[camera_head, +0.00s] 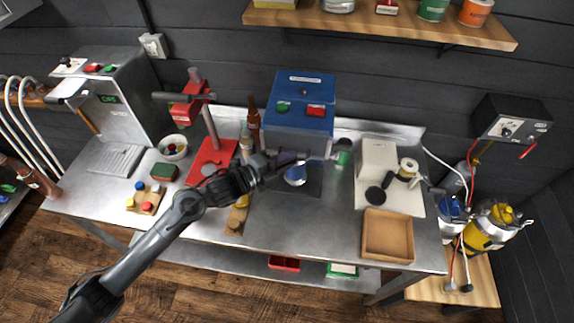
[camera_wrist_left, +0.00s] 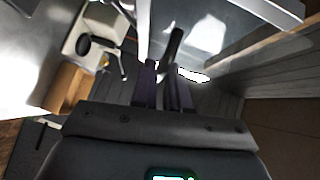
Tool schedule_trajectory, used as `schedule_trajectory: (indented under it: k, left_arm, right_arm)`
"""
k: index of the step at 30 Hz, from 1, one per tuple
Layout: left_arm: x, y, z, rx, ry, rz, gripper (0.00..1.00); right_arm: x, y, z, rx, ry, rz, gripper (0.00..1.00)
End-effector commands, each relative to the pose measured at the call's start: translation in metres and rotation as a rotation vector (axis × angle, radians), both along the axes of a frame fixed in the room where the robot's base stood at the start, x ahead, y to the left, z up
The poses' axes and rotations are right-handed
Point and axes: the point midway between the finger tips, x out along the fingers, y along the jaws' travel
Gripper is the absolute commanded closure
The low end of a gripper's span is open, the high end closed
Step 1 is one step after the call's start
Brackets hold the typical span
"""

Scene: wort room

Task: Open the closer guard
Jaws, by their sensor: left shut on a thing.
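The closer is a blue box (camera_head: 299,104) with a green and a red button, standing at the back middle of the steel bench. My left gripper (camera_head: 293,160) is in front of this lower front. In the left wrist view, its two dark fingers (camera_wrist_left: 165,72) are shut on a dark bar-like handle (camera_wrist_left: 175,42). A clear, greyish panel (camera_wrist_left: 215,38), seemingly the guard, is beside the handle. How far the guard stands open I cannot tell. My right gripper is not in view.
A red stand press (camera_head: 208,160) is left of the closer. A green cup (camera_head: 343,146) and a pale machine (camera_head: 378,160) are on its right. A wooden tray (camera_head: 388,235) lies at the front right. The bench (camera_head: 310,228) is clear in front.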

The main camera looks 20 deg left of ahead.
Motion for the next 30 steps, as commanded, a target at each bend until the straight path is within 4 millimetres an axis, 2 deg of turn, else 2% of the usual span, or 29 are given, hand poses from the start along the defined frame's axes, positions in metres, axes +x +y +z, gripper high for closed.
schedule_trajectory:
  k: [2,12,13,16,17,26,30]
  left_arm:
    - [-0.0001,-0.0001,0.0097,0.001,0.000,0.000,1.00]
    - [-0.0001,0.0000,0.0090,0.000,0.002,0.001,1.00]
    - [0.0000,0.0001,0.0090,0.000,0.002,0.001,0.81]
    - [-0.0001,0.0001,0.0088,0.000,0.002,0.001,0.66]
    - [-0.0001,0.0001,0.0088,0.000,0.002,0.001,0.64]
    - [-0.0010,0.0008,0.0085,0.001,0.003,0.002,0.64]
    - [-0.0082,0.0058,0.0083,0.002,0.003,0.002,0.64]
  right_arm:
    - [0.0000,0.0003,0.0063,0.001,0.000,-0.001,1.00]
    - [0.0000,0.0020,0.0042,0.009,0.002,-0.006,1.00]
    - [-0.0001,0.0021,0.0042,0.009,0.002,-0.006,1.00]
    - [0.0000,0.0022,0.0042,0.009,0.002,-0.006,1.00]
    - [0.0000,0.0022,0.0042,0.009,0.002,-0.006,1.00]
    - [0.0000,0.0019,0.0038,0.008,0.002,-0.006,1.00]
    - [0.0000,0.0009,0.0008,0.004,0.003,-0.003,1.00]
